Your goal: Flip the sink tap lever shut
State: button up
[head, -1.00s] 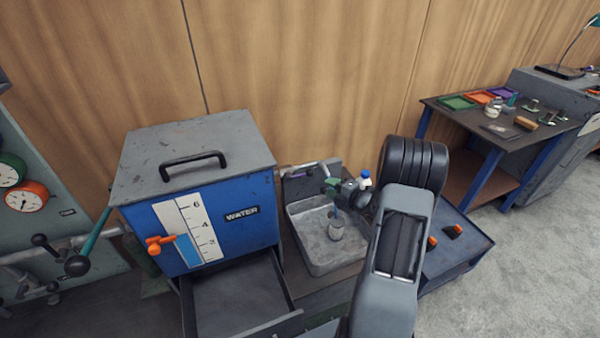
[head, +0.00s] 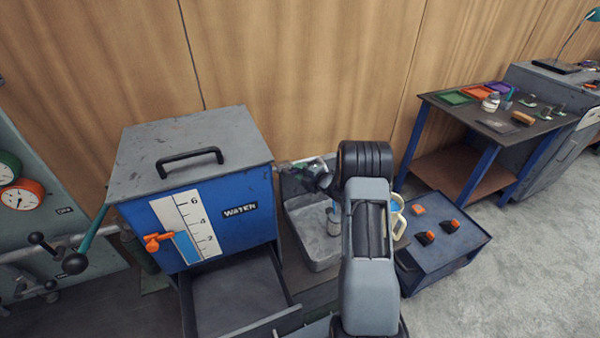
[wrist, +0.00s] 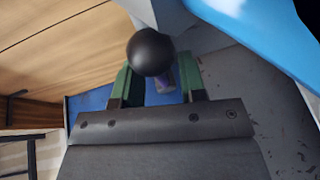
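The grey sink (head: 303,228) stands right of the blue water tank, partly hidden by my arm. A small container (head: 333,222) stands in it, with a thin bluish line above it. The tap area at the sink's back is mostly covered by my wrist, and the lever cannot be made out there. In the wrist view my gripper (wrist: 156,82) has its two green fingers apart. A round black knob (wrist: 151,50), perhaps the tap lever's end, shows at the fingertips between them. I cannot tell whether it touches either finger.
The blue water tank (head: 240,240) with a grey lid and an open drawer (head: 235,290) is at the left. A pitcher (head: 398,222) with blue contents stands right of my arm, near a low blue cabinet (head: 455,255). A workbench (head: 460,120) stands at the back right.

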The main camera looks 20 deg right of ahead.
jog(key=shift+w, duration=0.1)
grip_shut()
dwell(0.4)
